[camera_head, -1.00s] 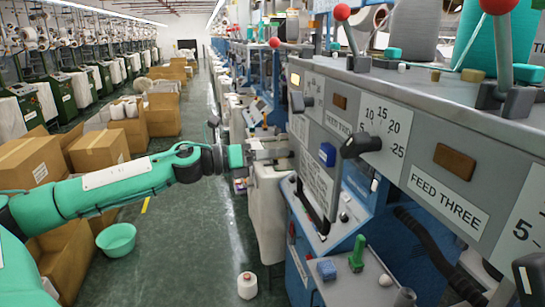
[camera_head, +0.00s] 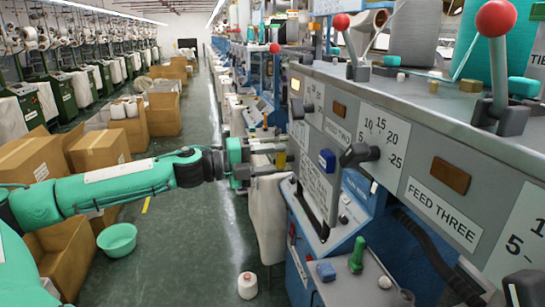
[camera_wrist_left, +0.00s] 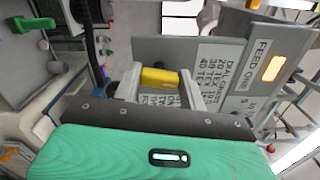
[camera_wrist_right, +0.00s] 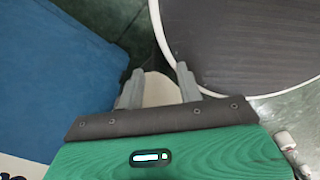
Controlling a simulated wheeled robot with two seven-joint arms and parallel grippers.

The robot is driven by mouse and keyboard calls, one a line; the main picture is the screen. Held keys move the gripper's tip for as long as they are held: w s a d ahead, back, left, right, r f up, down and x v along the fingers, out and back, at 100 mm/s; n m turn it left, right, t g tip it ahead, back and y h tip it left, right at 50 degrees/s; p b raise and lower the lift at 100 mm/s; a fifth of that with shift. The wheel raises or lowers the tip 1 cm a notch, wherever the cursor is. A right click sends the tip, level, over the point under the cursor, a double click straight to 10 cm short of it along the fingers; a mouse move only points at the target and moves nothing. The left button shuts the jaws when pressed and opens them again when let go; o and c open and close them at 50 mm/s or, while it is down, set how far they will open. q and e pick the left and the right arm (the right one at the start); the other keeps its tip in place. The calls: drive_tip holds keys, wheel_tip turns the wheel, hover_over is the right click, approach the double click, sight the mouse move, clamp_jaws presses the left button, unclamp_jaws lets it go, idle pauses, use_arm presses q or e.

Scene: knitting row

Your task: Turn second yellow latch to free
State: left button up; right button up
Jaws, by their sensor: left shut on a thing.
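A yellow latch (camera_wrist_left: 160,78) sits between the two fingers of my left gripper (camera_wrist_left: 161,88) in the left wrist view. The gripper is shut on it, beside a grey panel with printed text. In the head view my left gripper (camera_head: 277,159) reaches in from the left to the near side of the grey machine front; the latch is hard to make out there. My right gripper (camera_wrist_right: 158,88) shows only in the right wrist view. Its fingers are apart, with a pale surface visible behind the gap and nothing clearly held.
The FEED THREE panel (camera_head: 443,214) runs along the right with red-ball levers (camera_head: 496,18) above. A green handle (camera_head: 357,255) and blue block (camera_head: 326,271) stand low. A white cone (camera_head: 247,285) and green basin (camera_head: 117,240) are on the floor.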

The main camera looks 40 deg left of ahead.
use_arm(q)
drive_tip(key=shift+n, duration=0.9)
use_arm(e)
drive_tip(key=shift+d+r, duration=0.1)
drive_tip(key=shift+r, duration=0.15)
use_arm(q)
drive_tip(key=o, duration=1)
drive_tip(key=shift+w, duration=0.1)
use_arm(e)
drive_tip(key=shift+a, duration=0.25)
use_arm(q)
drive_tip(key=shift+f, duration=0.1)
use_arm(e)
drive_tip(key=shift+s, duration=0.1)
